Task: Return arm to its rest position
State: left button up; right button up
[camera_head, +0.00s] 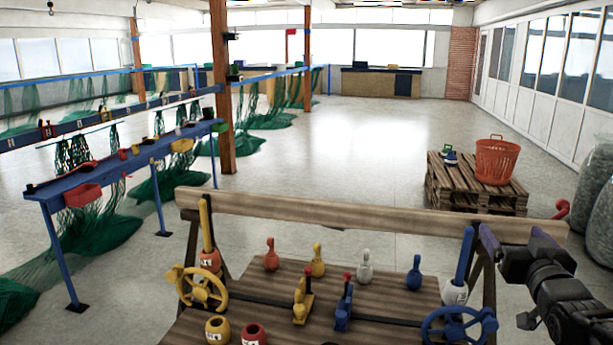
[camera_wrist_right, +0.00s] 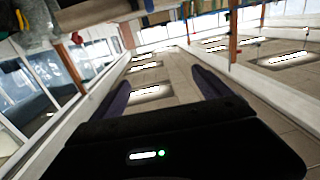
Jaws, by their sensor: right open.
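My right arm comes in at the right edge of the head view. That view looks out tilted across the hall, toward ceiling lights and windows. My left gripper shows in neither view.
The bench holds a yellow handwheel (camera_head: 202,289), a blue handwheel (camera_head: 459,326), several coloured pins and small pots. A pallet (camera_head: 475,196) with an orange basket (camera_head: 497,160) stands behind it. Grey sacks (camera_head: 592,190) stand at right. Nets on a blue frame (camera_head: 55,240) fill the left. The middle floor is clear.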

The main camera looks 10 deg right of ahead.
jog(key=s+a+f+g+y+b, duration=0.1)
jog(key=a+f+g+y, duration=0.15)
jog(key=a+f, duration=0.75)
jog(key=s+a+f+m+g+y+b, duration=0.1)
jog(key=a+f+g+b, duration=0.15)
jog(key=f, duration=1.55)
jog(key=s+a+f+g+y+b, duration=0.1)
jog(key=s+a+f+g+y, duration=0.15)
jog(key=a+f, duration=0.75)
pick_arm(q)
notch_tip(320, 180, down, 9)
jog(key=b, duration=0.5)
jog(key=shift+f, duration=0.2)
pick_arm(e)
jog(key=s+a+f+g+y, duration=0.1)
jog(key=s+a+f+g, duration=0.2)
jog(key=s+a+f, duration=0.2)
jog(key=s+a+f+n+g+y, duration=0.1)
jog(key=s+a+f+g, duration=0.2)
jog(key=s+a+f, duration=0.3)
jog(key=s+a+f+n+g, duration=0.1)
jog(key=s+a+f+g, duration=0.2)
jog(key=s+f, duration=1)
jog(key=a+f, duration=0.3)
jog(key=f, duration=0.2)
jog(key=shift+a+f+y, duration=0.2)
jog(key=shift+f+y, duration=0.15)
jog(key=shift+y, duration=0.05)
jog(key=shift+s, duration=0.1)
